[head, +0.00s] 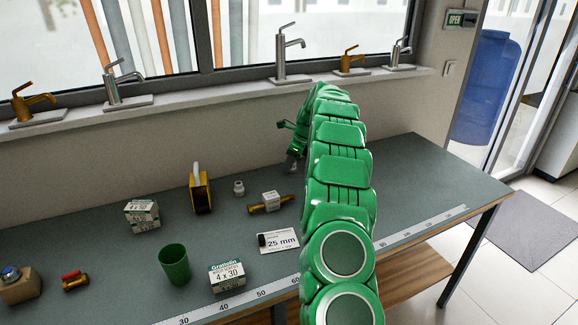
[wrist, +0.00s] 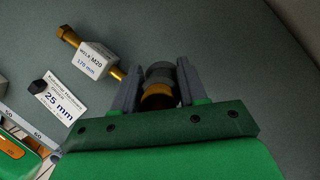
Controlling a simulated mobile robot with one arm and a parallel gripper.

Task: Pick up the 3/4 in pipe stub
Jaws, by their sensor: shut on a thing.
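In the wrist view my gripper (wrist: 158,82) has its two grey fingers on either side of a short round piece. This piece, seemingly the pipe stub (wrist: 158,96), has a dark grey part and a brass-coloured ring. Its lower part is hidden by my gripper body, and no size marking on it is readable. The fingers are shut on it. In the head view my gripper (head: 291,163) shows only as a grey tip left of my green arm, above the bench's back part. The held piece cannot be made out there.
On the bench (head: 420,185), a brass rod with an M20 tag (head: 270,201) and a 25 mm card (head: 278,241) with a black piece lie near my gripper. A green cup (head: 174,264), boxes (head: 227,276) and a yellow-black item (head: 200,190) stand left. The bench's right side is clear.

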